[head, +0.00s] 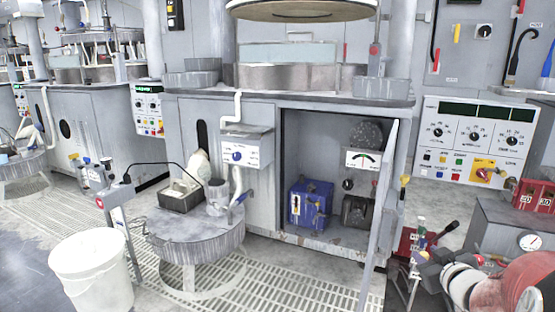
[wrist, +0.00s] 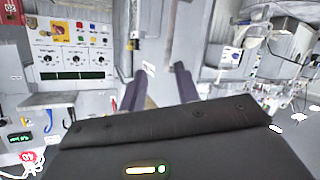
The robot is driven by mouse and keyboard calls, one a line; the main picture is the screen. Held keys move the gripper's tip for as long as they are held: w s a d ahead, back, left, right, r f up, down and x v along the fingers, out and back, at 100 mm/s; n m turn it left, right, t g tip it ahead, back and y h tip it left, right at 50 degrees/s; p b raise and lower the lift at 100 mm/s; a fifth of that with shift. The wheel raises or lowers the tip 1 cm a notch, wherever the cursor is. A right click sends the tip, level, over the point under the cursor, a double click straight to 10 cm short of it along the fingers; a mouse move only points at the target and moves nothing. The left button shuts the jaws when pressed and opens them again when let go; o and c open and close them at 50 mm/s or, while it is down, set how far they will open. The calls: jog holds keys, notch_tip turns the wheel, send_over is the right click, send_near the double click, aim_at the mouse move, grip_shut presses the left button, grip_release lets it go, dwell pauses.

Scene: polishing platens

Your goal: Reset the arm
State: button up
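My gripper (wrist: 160,88) shows in the wrist view, where its two dark fingers stand apart with nothing between them. Its broad dark body fills the bottom of that view. The wrist view appears turned over, with the control panel (wrist: 72,50) at upper left and grey machine housing behind the fingers. The same kind of panel (head: 475,138) is at the right of the head view. I cannot clearly make out my gripper in the head view.
An open cabinet (head: 325,240) holds a blue box (head: 311,204), and its door (head: 383,215) stands out. A round low table (head: 195,235) carries a dark tray (head: 181,197). A white bucket (head: 92,272) stands at lower left. A grey bench (head: 505,222) is at right.

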jog(key=s+a+m+g, duration=0.1)
jog(key=s+a+g, duration=0.3)
jog(key=s+a, duration=0.6)
jog(key=s+a+m+g, duration=0.2)
jog(key=s+a+g, duration=0.2)
jog(key=s+a, duration=0.6)
jog(key=s, duration=0.4)
jog(key=shift+s+r+g+y, duration=0.25)
jog(key=shift+r+g+y, duration=0.05)
jog(key=shift+g, duration=0.1)
